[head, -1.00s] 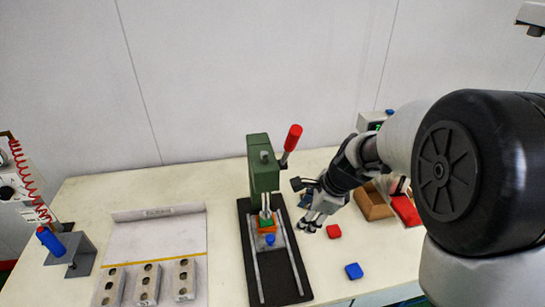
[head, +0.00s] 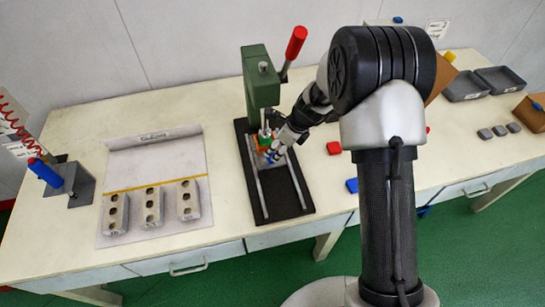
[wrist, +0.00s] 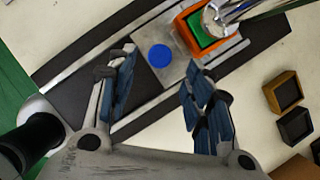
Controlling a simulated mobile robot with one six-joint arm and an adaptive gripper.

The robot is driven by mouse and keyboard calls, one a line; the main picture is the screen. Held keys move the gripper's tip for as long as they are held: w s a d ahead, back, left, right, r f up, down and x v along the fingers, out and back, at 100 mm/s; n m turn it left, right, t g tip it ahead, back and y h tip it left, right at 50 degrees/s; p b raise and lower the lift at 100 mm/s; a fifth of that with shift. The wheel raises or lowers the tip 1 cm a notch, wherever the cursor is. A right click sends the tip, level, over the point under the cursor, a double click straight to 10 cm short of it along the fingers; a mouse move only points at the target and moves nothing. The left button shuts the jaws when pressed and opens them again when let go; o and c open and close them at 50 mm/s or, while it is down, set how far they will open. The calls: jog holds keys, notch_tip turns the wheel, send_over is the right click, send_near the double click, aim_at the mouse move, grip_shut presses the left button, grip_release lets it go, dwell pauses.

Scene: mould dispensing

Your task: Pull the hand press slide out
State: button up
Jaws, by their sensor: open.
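The green hand press (head: 262,80) with a red-tipped lever (head: 296,43) stands on a black base (head: 262,206) with two metal rails. Its slide plate (wrist: 182,72) lies on the rails and carries an orange mould (wrist: 184,24) with a green insert (wrist: 210,34), under the press ram. A round blue knob (wrist: 159,56) sits on the slide plate. In the wrist view my gripper (wrist: 158,82) is open, with one finger on each side below the knob and a gap between them. In the head view my gripper (head: 276,152) is at the slide and partly covers it and the knob.
A white sheet (head: 152,158) with several grey moulds is on the left. Grey trays (head: 466,87) stand back right. The table's front is clear.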

aim_at(273, 154)
jog(key=b+x, duration=0.1)
jog(key=x, duration=0.5)
jog(key=shift+r+b, duration=0.1)
jog(key=shift+b, duration=0.2)
jog(key=shift+c, duration=0.3)
grip_shut()
